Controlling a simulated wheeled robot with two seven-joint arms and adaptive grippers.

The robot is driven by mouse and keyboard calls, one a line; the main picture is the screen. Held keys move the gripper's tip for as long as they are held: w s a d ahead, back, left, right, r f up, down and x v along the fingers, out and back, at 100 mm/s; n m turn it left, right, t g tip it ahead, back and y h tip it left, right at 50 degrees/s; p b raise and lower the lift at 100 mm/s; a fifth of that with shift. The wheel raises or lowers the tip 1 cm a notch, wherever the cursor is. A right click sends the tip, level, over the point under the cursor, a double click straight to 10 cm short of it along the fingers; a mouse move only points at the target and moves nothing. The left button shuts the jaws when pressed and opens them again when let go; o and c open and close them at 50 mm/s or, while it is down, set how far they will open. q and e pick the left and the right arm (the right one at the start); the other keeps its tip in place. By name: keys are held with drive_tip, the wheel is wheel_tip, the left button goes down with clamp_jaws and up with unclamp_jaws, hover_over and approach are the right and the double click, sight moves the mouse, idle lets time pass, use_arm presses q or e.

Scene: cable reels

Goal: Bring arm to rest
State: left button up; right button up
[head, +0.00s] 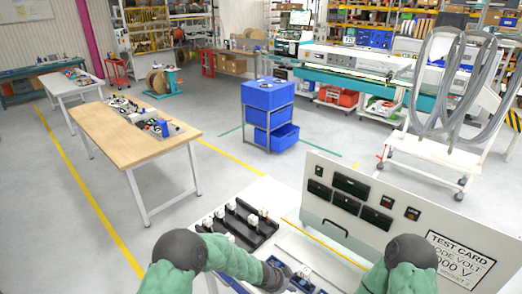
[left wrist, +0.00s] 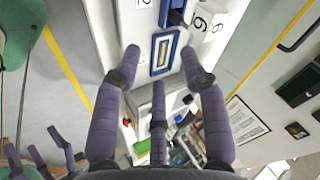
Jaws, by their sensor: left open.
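My left arm comes in at the bottom of the head view, and its gripper (head: 288,274) is low over the white workbench (head: 292,212), partly cut off by the frame edge. In the left wrist view the left gripper (left wrist: 160,62) has its fingers spread open with nothing between them. A blue-framed part (left wrist: 164,50) lies on the bench beyond the fingertips. My right arm shows at the bottom right of the head view with its gripper hidden. In the left wrist view the right gripper (left wrist: 42,155) shows small at lower left, its fingers apart and empty.
A panel (head: 330,222) with dark displays and a test card (head: 460,258) stands along the bench's far side. A black rack (head: 240,224) with small white parts lies on the bench. A wooden table (head: 110,135) and blue bins (head: 268,98) stand beyond open floor.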

use_arm(q)
drive_tip(key=s+a+f+n+g+b, duration=0.1)
drive_tip(key=s+a+f+n+b, duration=0.5)
drive_tip(key=f, duration=0.5)
drive_tip(key=s+a+f+n+g+b, duration=0.1)
drive_tip(key=s+a+f+n+b, duration=0.5)
drive_tip(key=s+f+n+b, duration=0.3)
drive_tip(key=s+a+f+n+g+y+b, duration=0.1)
drive_tip(key=s+a+f+n+b, duration=0.6)
drive_tip(key=s+f, duration=0.5)
wheel_tip(320, 180, down, 3)
drive_tip(key=b, duration=0.2)
drive_tip(key=shift+b, duration=0.4)
